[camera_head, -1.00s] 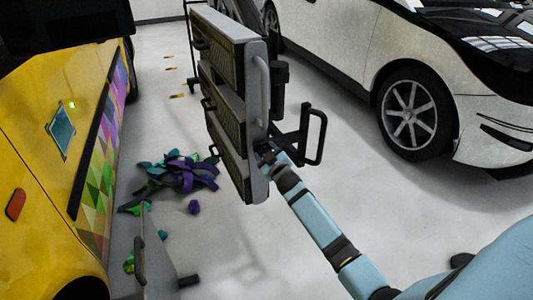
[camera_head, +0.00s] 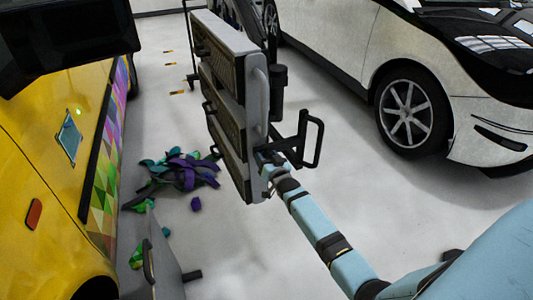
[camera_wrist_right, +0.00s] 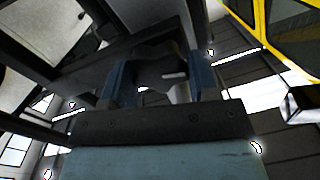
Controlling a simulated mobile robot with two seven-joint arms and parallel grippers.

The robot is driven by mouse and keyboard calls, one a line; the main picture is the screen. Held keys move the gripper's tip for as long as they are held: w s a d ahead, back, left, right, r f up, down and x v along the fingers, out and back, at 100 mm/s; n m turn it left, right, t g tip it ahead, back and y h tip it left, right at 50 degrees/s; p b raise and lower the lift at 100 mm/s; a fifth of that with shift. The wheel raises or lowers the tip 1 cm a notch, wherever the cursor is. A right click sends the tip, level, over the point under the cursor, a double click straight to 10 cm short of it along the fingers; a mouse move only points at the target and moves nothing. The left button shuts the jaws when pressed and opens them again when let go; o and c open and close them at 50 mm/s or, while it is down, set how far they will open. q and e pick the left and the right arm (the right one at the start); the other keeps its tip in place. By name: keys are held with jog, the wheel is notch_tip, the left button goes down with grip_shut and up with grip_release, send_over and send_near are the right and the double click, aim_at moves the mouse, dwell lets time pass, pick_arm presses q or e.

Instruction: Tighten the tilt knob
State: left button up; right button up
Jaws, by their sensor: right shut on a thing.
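A tall grey panel unit (camera_head: 239,75), built of several stacked panels with dark grille faces, stands upright in the middle of the head view. My right gripper (camera_head: 265,160) reaches its lower rear side from the lower right. In the right wrist view its two blue fingers (camera_wrist_right: 161,82) are on either side of a dark lobed knob (camera_wrist_right: 160,60), and the gripper is shut on it. In the head view the knob is hidden by the gripper and the panel's edge. My left gripper is not in view.
A black loop handle (camera_head: 314,140) sticks out just right of my gripper. A yellow vehicle (camera_head: 40,165) is close on the left, a white car (camera_head: 350,45) at the back right. Coloured wrap scraps (camera_head: 182,172) lie on the floor. Open floor lies to the right.

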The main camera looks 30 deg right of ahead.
jog(key=m+p, duration=0.1)
jog(key=m, duration=0.3)
jog(key=shift+m+p, duration=0.3)
jog(key=m, duration=0.3)
jog(key=shift+d+f+m, duration=0.1)
jog(key=shift+f+m, duration=0.05)
jog(key=shift+m, duration=0.25)
jog(key=m, duration=0.2)
jog(key=shift+m, duration=0.3)
jog(key=shift+f+m+b, duration=0.1)
jog(key=shift+m+b, duration=0.5)
jog(key=shift+m, duration=1.1)
pick_arm(q)
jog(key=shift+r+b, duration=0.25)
jog(key=shift+b, duration=0.05)
pick_arm(e)
jog(key=shift+m, duration=0.4)
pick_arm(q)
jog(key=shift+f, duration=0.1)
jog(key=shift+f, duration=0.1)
pick_arm(e)
jog(key=o, duration=0.9)
